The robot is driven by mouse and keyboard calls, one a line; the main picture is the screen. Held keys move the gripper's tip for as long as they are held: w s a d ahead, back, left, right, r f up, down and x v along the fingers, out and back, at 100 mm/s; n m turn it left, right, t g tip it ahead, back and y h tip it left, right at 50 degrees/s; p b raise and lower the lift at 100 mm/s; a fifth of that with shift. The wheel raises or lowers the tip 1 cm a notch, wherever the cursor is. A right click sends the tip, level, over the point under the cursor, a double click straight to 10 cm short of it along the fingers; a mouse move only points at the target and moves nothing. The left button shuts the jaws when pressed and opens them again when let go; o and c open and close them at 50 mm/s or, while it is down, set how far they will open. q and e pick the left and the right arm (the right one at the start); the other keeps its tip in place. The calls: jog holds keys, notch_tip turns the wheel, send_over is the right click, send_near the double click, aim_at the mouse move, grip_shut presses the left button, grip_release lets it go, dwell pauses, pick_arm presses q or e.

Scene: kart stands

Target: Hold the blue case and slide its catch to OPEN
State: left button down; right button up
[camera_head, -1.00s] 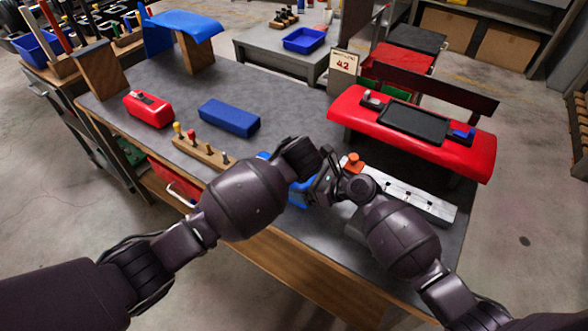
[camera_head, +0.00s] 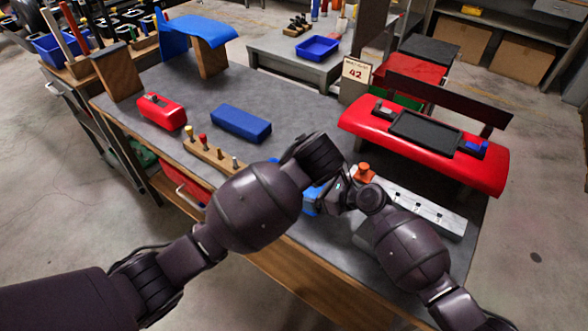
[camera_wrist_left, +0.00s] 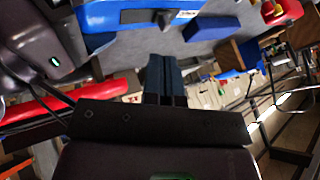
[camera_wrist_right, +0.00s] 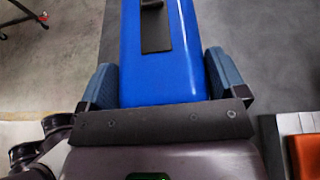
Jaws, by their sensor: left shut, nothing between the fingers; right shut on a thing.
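The blue case (camera_wrist_right: 185,50) lies between the fingers of my right gripper (camera_wrist_right: 163,78), which is shut on it. A dark strip with a black catch (camera_wrist_right: 152,4) runs along the case's face. In the left wrist view the case (camera_wrist_left: 105,18) crosses the top, with a white label whose text I cannot read. My left gripper (camera_wrist_left: 166,72) is shut and empty, its fingertips just below the case; I cannot tell whether they touch it. In the head view only a blue sliver of the case (camera_head: 312,200) shows behind my arms, and the catch is hidden.
A blue block (camera_head: 240,123), a red case (camera_head: 162,112) and a wooden peg rack (camera_head: 208,156) stand on the grey bench (camera_head: 290,108). A grey strip with an orange knob (camera_head: 364,172) lies close by my right gripper. A red kart body part (camera_head: 350,122) is at the right.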

pick_arm(q)
jog(key=shift+v, duration=1.15)
pick_arm(e)
jog(key=o, duration=0.8)
jog(key=shift+d, duration=0.1)
